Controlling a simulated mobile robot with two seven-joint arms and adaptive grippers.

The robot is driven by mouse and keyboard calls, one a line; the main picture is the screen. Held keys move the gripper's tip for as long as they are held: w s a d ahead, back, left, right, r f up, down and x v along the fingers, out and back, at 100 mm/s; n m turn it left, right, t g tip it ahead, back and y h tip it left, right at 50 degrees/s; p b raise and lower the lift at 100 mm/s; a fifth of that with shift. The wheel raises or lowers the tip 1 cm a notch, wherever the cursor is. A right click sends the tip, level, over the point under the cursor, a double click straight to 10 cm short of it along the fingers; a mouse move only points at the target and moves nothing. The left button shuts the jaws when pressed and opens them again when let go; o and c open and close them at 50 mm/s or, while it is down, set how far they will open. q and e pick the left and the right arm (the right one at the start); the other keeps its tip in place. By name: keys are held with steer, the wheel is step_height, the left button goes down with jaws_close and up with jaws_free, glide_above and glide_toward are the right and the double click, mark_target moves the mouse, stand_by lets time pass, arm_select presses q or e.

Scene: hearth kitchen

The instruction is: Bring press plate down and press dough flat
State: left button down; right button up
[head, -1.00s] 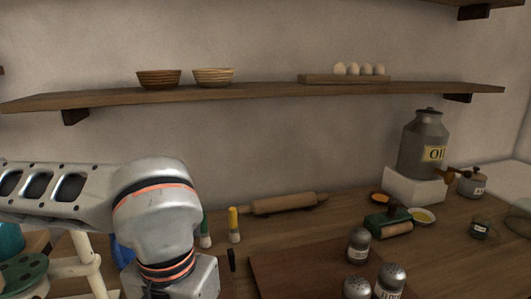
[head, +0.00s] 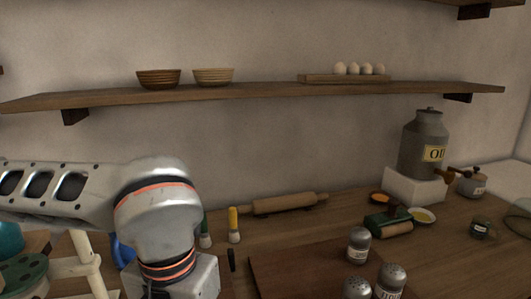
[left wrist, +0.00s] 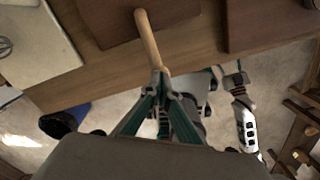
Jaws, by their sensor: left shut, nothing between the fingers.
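My left gripper (left wrist: 160,76) is shut in the left wrist view, its teal fingers meeting at the near end of a pale wooden rod (left wrist: 148,38). The rod reaches over a dark brown board (left wrist: 85,22); I cannot tell whether it touches the fingers or belongs to a press. In the head view my left arm comes in from the left, and its gripper is out of sight. I cannot make out a press plate or dough. My right gripper (left wrist: 235,80) shows small at the right of the left wrist view, its jaws unclear.
A brown board (head: 300,272) lies in front. A cream post (head: 84,262) and a green disc (head: 22,277) are at left.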

arm_select(q)
step_height(320, 180, up, 8)
steer(key=p, duration=0.4)
steer(key=shift+f, duration=0.2)
